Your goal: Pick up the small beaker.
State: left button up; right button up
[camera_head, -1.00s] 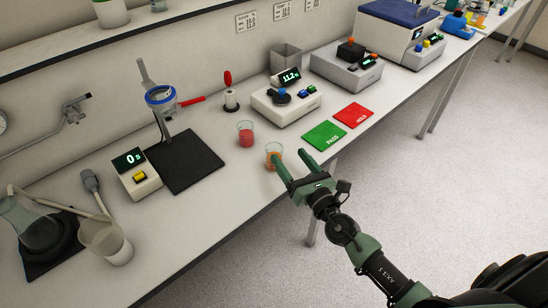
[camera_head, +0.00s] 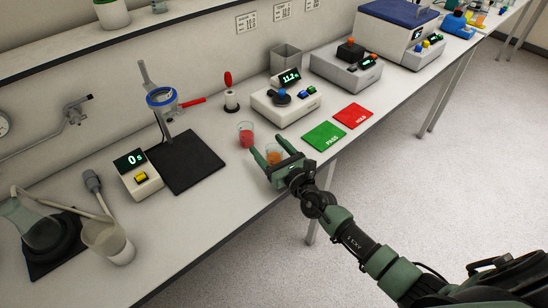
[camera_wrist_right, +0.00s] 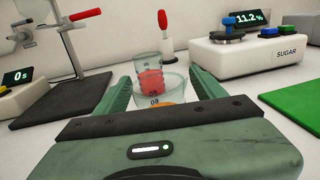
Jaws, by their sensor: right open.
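Two small glass beakers stand on the bench. The beaker with orange liquid (camera_head: 274,155) is between the open fingers of my right gripper (camera_head: 267,145), partly hidden by them. In the right wrist view the orange beaker (camera_wrist_right: 160,88) shows between the two fingers, its lower part hidden by the gripper body. The beaker with red liquid (camera_head: 246,136) stands just beyond, past the fingertips; it also shows in the right wrist view (camera_wrist_right: 150,77), behind the orange one. I cannot tell whether the fingers touch the orange beaker. My left gripper is not in view.
A sugar meter (camera_head: 287,104) stands behind the beakers, with a green pad (camera_head: 325,136) and a red pad (camera_head: 353,116) to the right. A dark mat (camera_head: 190,163) with a stand lies left.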

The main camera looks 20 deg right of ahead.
jog(key=c, duration=1.5)
jog(key=shift+r, duration=0.2)
jog(key=shift+r+p, duration=4.15)
jog(key=shift+r, duration=5.65)
